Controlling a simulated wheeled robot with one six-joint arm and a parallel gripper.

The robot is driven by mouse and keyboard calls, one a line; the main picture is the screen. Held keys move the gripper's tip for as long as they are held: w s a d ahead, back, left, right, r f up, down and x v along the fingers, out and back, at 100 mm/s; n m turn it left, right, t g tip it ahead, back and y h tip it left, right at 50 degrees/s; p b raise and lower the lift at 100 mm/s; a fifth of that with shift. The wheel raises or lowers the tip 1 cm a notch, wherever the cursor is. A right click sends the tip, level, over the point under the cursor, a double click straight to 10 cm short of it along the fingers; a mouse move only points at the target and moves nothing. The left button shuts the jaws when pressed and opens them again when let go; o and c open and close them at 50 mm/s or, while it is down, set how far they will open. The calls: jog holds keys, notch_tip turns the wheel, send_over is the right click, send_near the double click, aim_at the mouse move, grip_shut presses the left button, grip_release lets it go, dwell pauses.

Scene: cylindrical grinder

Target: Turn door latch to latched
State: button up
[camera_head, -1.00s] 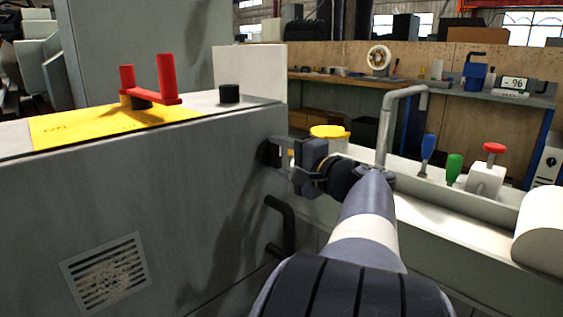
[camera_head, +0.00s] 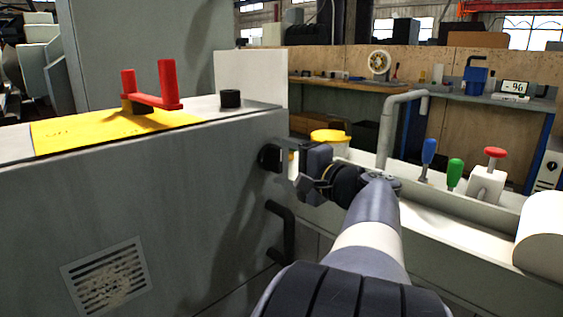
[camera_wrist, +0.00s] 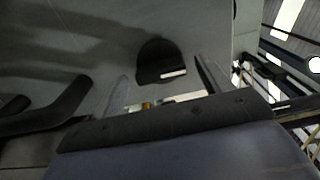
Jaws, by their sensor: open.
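The door latch appears to be the black rounded knob (camera_head: 268,157) near the right edge of the grey panel. It also shows in the wrist view (camera_wrist: 160,57), with a short white mark on its lower edge. My gripper (camera_head: 292,166) is open and empty just to the right of the knob, with a small gap between them. In the wrist view my gripper (camera_wrist: 162,84) has its fingers apart, with the knob beyond and between them. I cannot tell from the knob whether it is latched.
A black bar handle (camera_head: 283,232) sits on the panel below the knob. A red crank handle (camera_head: 158,98) and a black knob (camera_head: 230,98) are on top of the cabinet. A yellow cap (camera_head: 330,136), a grey bent pipe (camera_head: 387,125) and coloured levers (camera_head: 455,172) stand beyond and right of my arm.

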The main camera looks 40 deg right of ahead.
jog(key=s+p, duration=0.2)
jog(key=s, duration=0.8)
jog(key=shift+d, duration=0.35)
jog(key=w, duration=0.3)
jog(key=w+b, duration=0.1)
jog(key=w, duration=0.3)
jog(key=w+b, duration=0.1)
jog(key=w, duration=0.2)
jog(key=shift+w+a, duration=0.2)
jog(key=shift+a, duration=0.2)
jog(key=shift+w+r, duration=0.1)
jog(key=shift+w, duration=0.15)
jog(key=shift+s, duration=0.15)
